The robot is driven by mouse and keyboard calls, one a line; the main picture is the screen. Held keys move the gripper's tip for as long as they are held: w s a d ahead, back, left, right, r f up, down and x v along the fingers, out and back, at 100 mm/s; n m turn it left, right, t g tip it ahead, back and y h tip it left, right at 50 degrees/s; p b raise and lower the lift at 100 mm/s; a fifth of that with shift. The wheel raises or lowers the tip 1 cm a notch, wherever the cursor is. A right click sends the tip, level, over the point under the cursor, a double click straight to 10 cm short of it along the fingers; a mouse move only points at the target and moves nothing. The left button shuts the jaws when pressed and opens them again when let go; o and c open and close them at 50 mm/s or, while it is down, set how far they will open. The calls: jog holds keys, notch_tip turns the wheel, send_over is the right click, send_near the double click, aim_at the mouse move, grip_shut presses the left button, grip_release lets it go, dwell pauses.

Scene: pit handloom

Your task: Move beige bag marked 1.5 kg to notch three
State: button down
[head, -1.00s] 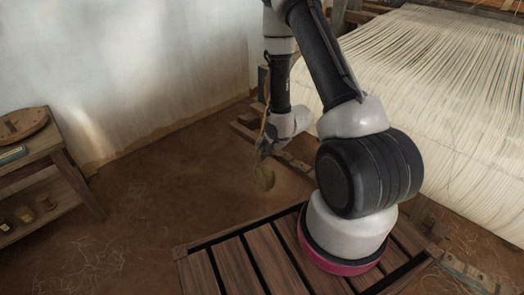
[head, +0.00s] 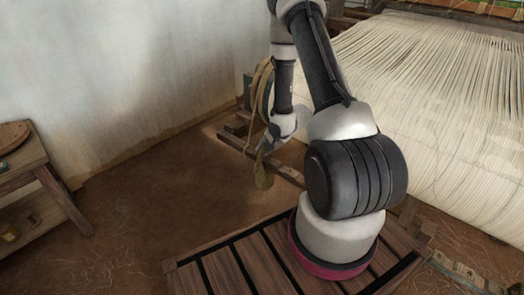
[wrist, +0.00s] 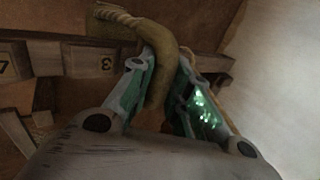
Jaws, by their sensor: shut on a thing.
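A wooden bar with blocks and notches (wrist: 80,50) runs across the wrist view beyond the fingers. One block carries an upside-down 3 (wrist: 105,63); another label (wrist: 4,66) is cut off at the left edge. The bag overlaps the bar in the picture; contact cannot be told.
A beige skein or cord (head: 259,80) hangs by the wall behind my arm. The loom's pale warp threads (head: 440,95) fill the right side. A low wooden beam (head: 240,145) lies past the bag. A wooden shelf table (head: 22,165) stands left, with bare floor (head: 140,200) between.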

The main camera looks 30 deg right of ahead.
jog(key=shift+w+d+r, duration=0.1)
jog(key=shift+w+d, duration=0.2)
jog(key=shift+d, duration=0.35)
jog(key=shift+f, duration=1.2)
jog(key=shift+a+f, duration=0.1)
jog(key=shift+f, duration=0.15)
jog(key=c, duration=1.3)
grip_release()
jog(key=shift+o, duration=0.2)
jog(key=shift+s, duration=0.1)
jog(key=shift+s+f, duration=0.1)
jog(key=shift+f, duration=0.05)
